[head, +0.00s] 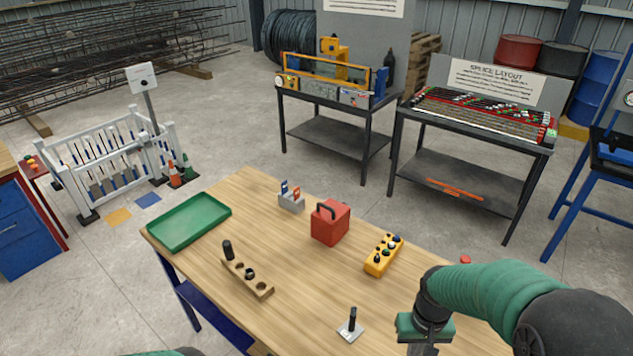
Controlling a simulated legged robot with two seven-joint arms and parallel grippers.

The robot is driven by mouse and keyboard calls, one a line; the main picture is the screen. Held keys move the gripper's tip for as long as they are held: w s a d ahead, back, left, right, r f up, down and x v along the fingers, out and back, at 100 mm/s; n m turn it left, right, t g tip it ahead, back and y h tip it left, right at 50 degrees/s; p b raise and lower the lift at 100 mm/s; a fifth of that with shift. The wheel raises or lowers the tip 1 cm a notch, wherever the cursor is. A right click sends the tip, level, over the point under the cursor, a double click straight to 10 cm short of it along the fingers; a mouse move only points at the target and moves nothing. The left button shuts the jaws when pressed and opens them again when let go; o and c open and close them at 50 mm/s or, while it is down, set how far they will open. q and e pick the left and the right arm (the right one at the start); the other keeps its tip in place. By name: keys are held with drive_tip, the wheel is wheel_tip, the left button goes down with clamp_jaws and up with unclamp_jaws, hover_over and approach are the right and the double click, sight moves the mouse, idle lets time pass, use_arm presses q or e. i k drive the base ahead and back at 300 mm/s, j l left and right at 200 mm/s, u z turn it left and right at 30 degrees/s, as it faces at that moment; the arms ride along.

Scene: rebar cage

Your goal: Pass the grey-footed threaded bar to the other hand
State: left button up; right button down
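A short dark upright bar on a flat grey square foot (351,325) stands on the wooden table near its front edge. It looks like the grey-footed threaded bar; thread is too small to make out. My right arm comes in from the right, and my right gripper (422,349) points down at the bottom edge, to the right of the bar and apart from it. Its fingertips are cut off by the frame, so its opening does not show. Only a green sliver of my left arm shows at the bottom left; the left gripper is out of view.
On the wooden table (320,290) are a green tray (190,222), a wooden holed block (247,278) with dark pieces, a red box (330,222), a yellow control box (383,255) and a small grey holder (291,202). Bare wood lies between the holed block and the bar.

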sight(350, 330)
drive_tip(key=k+j, duration=0.7)
drive_tip(key=k, duration=0.2)
